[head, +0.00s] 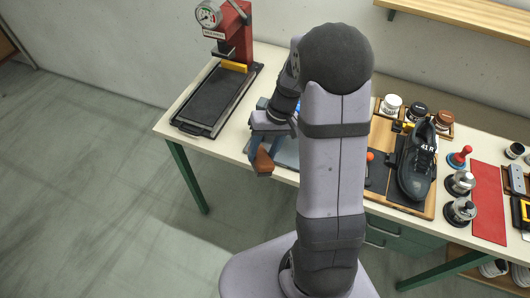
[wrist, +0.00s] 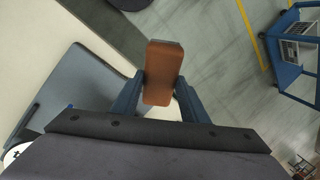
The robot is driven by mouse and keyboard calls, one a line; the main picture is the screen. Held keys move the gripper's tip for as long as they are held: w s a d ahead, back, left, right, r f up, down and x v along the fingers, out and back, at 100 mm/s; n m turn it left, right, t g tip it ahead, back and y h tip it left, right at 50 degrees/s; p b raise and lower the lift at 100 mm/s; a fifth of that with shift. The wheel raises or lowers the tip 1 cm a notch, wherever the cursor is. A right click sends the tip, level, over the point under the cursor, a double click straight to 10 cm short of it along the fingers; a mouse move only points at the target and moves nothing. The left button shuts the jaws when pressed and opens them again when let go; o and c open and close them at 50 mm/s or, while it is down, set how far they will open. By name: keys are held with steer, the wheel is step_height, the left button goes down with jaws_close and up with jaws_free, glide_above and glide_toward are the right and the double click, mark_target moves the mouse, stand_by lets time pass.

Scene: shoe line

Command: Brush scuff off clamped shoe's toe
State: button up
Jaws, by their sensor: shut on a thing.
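A dark shoe (head: 416,165) marked "41 R" lies on a wooden-edged board on the bench, right of my arm. A clamp with an orange knob (head: 370,156) stands beside it. A scuff on the toe cannot be made out. My gripper (head: 265,150) is over the bench's front edge, well left of the shoe. It is shut on a brown wooden block, seemingly the brush (wrist: 163,72), which sits between the blue fingers in the wrist view. Bristles cannot be seen. The shoe is outside the wrist view.
A red press with a gauge (head: 236,30) and a black tray (head: 218,100) stand at the bench's left. Several jars (head: 392,104) are behind the shoe. Metal pots (head: 460,211) and a red mat (head: 488,203) are to its right.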

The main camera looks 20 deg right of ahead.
steer(key=s+d+r+m+t+b, duration=0.1)
steer(key=s+d+r+m, duration=0.15)
steer(key=d, duration=0.75)
steer(key=s+d+r+m+t, duration=0.1)
steer(key=s+d+m, duration=0.3)
steer(key=d, duration=0.5)
steer(key=s+d+r+m+g+h, duration=0.1)
steer(key=s+d+m+h, duration=0.2)
steer(key=s+d+m, duration=0.4)
steer(key=s+d+r+m+h, duration=0.2)
steer(key=s+d+m, duration=0.6)
steer(key=s+m, duration=0.5)
steer(key=m+h, duration=0.1)
steer(key=m, duration=0.7)
steer(key=shift+s+g+h+b, duration=0.35)
steer(key=shift+s+g+h, duration=0.05)
steer(key=shift+d+f, duration=0.1)
steer(key=shift+f, duration=0.05)
steer(key=shift+w+d+f+b, duration=0.3)
steer(key=shift+f+b, duration=0.4)
steer(key=shift+f, duration=0.2)
steer(key=shift+w+d+f+b, duration=0.25)
steer(key=shift+f+b, duration=0.5)
steer(key=shift+f, duration=0.1)
steer(key=shift+w+d+f+b, duration=0.3)
steer(key=shift+f+b, duration=0.4)
steer(key=shift+f, duration=0.2)
